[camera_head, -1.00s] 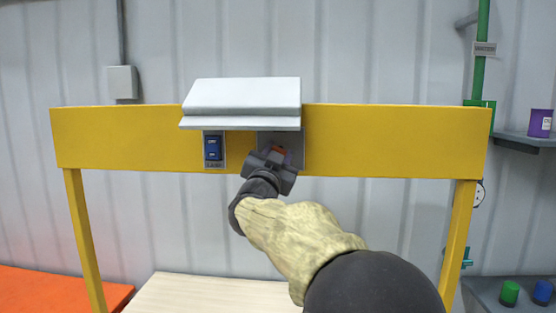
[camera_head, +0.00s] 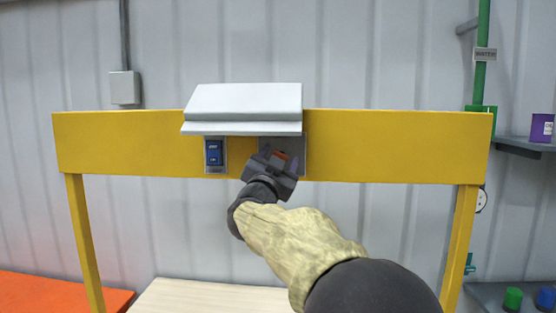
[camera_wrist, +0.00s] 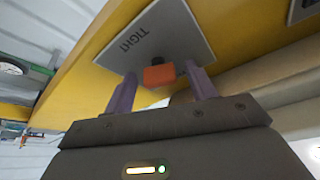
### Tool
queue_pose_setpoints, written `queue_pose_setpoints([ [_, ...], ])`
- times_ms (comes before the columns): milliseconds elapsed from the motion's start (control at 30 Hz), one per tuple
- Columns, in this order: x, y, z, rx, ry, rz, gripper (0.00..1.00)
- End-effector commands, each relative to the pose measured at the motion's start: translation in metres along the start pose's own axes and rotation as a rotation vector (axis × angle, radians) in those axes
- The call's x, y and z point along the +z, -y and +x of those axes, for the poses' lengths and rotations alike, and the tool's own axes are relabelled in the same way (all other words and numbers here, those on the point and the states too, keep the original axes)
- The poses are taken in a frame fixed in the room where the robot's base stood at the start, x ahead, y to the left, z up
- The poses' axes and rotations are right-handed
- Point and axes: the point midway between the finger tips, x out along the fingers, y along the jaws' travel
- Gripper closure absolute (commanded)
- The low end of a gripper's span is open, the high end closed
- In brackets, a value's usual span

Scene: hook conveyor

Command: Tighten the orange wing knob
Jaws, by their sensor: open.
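The orange wing knob (camera_wrist: 159,75) sits on a grey plate (camera_wrist: 180,35) marked TIGHT, fixed to the yellow crossbeam. In the wrist view my gripper (camera_wrist: 162,92) is open, with one purple finger on each side of the knob. A gap shows between the knob and the left finger. The right finger is closer, and I cannot tell whether it touches.
A grey hood (camera_head: 243,105) juts out just above the plate. A blue switch (camera_head: 214,152) is on the yellow crossbeam (camera_head: 390,147) to the left. A pale wooden surface (camera_head: 205,297) lies below. The beam to the right is clear.

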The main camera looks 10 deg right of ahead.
Motion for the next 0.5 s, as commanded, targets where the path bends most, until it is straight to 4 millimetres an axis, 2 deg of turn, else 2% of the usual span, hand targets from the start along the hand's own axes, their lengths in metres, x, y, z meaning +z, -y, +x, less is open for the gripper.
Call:
queue_pose_setpoints([
  [167, 0.002, 0.000, -0.013, -0.002, 0.001, 0.003, 0.44],
  [500, 0.003, -0.001, -0.077, -0.004, 0.001, 0.004, 0.44],
])
